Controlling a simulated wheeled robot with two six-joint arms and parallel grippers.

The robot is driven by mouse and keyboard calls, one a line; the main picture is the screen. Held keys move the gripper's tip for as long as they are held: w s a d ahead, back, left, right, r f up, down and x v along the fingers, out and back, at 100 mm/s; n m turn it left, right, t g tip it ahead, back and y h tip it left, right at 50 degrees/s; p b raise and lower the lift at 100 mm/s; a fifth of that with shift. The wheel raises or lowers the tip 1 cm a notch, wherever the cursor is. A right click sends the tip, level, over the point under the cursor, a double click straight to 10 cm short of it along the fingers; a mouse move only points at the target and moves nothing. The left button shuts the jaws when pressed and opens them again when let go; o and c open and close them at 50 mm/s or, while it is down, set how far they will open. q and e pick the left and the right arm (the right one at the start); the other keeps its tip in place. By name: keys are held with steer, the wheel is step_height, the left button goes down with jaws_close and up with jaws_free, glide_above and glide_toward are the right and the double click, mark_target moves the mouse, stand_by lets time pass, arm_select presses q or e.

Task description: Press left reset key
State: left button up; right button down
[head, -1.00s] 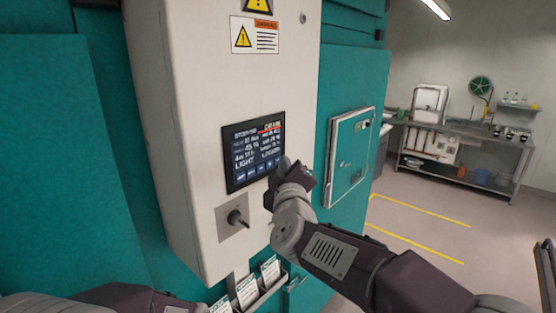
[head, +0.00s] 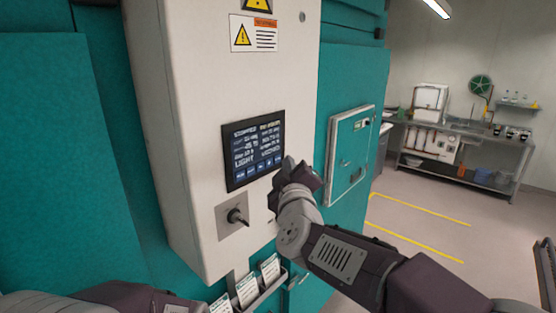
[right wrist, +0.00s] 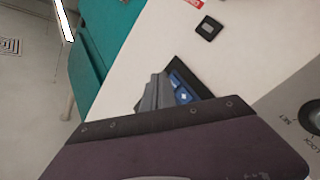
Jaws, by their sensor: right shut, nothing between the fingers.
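A dark touch screen (head: 253,149) with white text and a row of small blue keys (head: 260,167) along its bottom is set in a white control cabinet. The key labels are too small to read, so I cannot tell which one is the left reset key. My right gripper (head: 290,164) is shut and empty at the screen's lower right corner. In the right wrist view, its fingers (right wrist: 153,93) are beside the blue keys (right wrist: 184,95) and hide part of the screen. I cannot tell whether they touch it. My left gripper is out of view.
A rotary switch (head: 237,215) sits below the screen; its SET and LOCK marks show in the right wrist view. A card holder (head: 262,293) is lower down. A teal door with a grey-framed panel (head: 349,155) stands to the right.

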steer(key=s+d, duration=0.1)
steer(key=d, duration=0.1)
steer(key=s+d+b, duration=0.1)
steer(key=s+d, duration=0.1)
stand_by(0.4)
steer(key=shift+w, duration=0.1)
